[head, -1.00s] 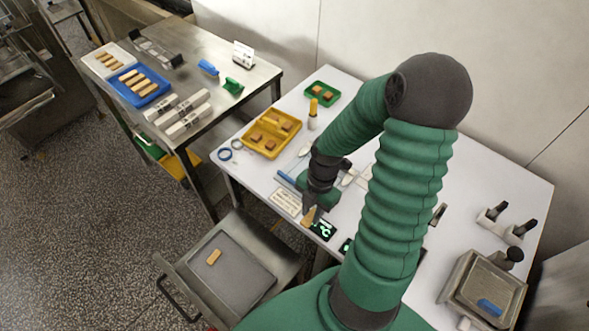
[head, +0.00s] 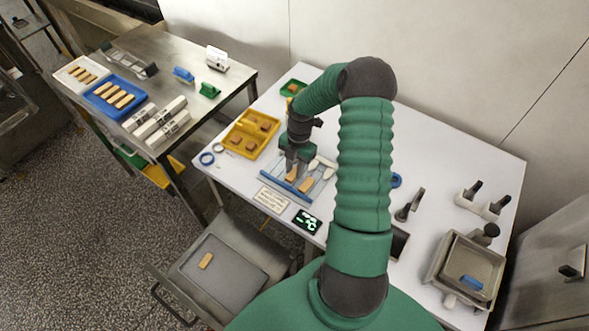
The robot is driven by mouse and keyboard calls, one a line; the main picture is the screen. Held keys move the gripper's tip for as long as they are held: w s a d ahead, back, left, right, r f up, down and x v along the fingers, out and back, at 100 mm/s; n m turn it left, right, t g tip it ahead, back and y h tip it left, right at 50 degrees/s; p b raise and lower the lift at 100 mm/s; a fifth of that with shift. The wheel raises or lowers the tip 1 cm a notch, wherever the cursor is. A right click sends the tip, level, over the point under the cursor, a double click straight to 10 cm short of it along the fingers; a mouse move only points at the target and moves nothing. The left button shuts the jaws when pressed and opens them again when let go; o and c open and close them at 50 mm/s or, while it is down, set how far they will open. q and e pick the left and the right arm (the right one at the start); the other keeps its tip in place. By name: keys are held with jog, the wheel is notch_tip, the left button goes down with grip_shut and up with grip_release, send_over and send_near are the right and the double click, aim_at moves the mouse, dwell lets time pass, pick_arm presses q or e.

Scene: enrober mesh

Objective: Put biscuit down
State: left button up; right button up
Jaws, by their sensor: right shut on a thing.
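My right gripper (head: 293,168) is shut on a tan biscuit (head: 292,175), low over the blue-edged mesh rack (head: 285,189) on the white table. I cannot tell whether the held biscuit touches the rack. A second biscuit (head: 306,185) lies on the rack just right of it. Part of the rack is hidden behind my gripper and arm. My left gripper is not in view.
A yellow tray (head: 236,147) with brown pieces stands behind and left of the rack. A label card (head: 271,200) and a dark display (head: 307,221) lie in front. A pulled-out drawer (head: 222,272) holds another biscuit. A steel pan (head: 468,268) stands at right.

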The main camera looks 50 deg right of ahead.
jog(key=shift+a+f, duration=0.1)
jog(key=shift+f, duration=0.5)
jog(key=shift+w+f, duration=0.15)
jog(key=o, duration=0.9)
jog(key=shift+o, duration=0.4)
